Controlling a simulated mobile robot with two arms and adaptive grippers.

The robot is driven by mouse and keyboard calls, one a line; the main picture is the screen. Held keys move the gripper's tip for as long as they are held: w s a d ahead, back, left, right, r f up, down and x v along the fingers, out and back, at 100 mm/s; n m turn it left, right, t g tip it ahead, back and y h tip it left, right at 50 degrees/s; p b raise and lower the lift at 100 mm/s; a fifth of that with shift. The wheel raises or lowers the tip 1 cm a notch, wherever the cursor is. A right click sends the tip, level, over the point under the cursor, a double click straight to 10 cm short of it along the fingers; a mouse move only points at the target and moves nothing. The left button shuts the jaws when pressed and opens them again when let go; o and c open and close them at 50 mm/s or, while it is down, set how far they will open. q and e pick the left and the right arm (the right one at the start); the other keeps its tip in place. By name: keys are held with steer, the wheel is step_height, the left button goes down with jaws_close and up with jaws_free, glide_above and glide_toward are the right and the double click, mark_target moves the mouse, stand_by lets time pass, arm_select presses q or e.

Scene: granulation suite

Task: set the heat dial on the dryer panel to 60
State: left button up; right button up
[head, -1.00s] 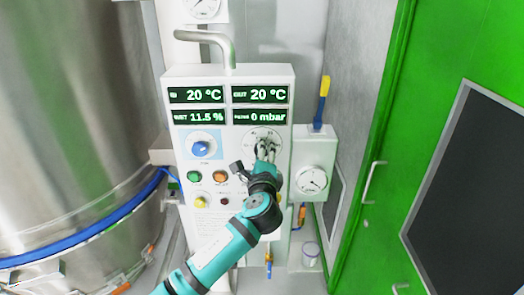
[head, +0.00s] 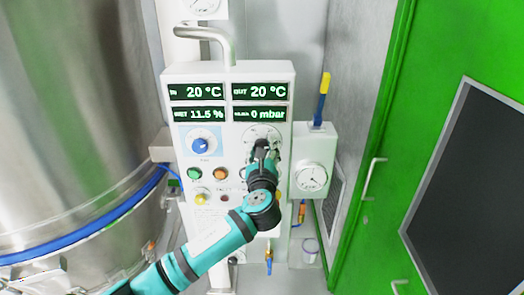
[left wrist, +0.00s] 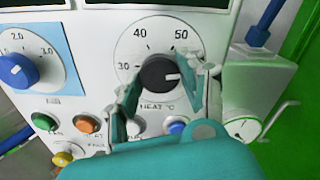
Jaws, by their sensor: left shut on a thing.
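The heat dial is a black knob (left wrist: 158,75) with a white mark, on a round white scale plate (left wrist: 135,38) of the dryer panel. In the left wrist view the mark points right, slightly downward. The numbers 30, 40 and 50 show; the scale to the right of the knob is hidden behind a finger. My left gripper (left wrist: 160,84) is shut on the knob, one finger on each side. In the head view the left gripper (head: 263,150) covers most of the dial, and the scale plate (head: 262,131) shows above it. My right gripper is not in view.
A blue dial (head: 202,145) is left of the heat dial. Green (head: 194,174) and orange (head: 220,174) buttons sit below it. A gauge box (head: 311,177) stands close on the right, and a steel vessel (head: 70,120) on the left.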

arm_select(q)
steer(key=shift+f+m, duration=0.2)
steer(key=shift+m, duration=0.7)
steer(key=o, duration=1.2)
steer(key=shift+r, duration=0.1)
steer(key=shift+s, duration=0.15)
steer(key=s, duration=1.1)
steer(key=shift+s, duration=0.4)
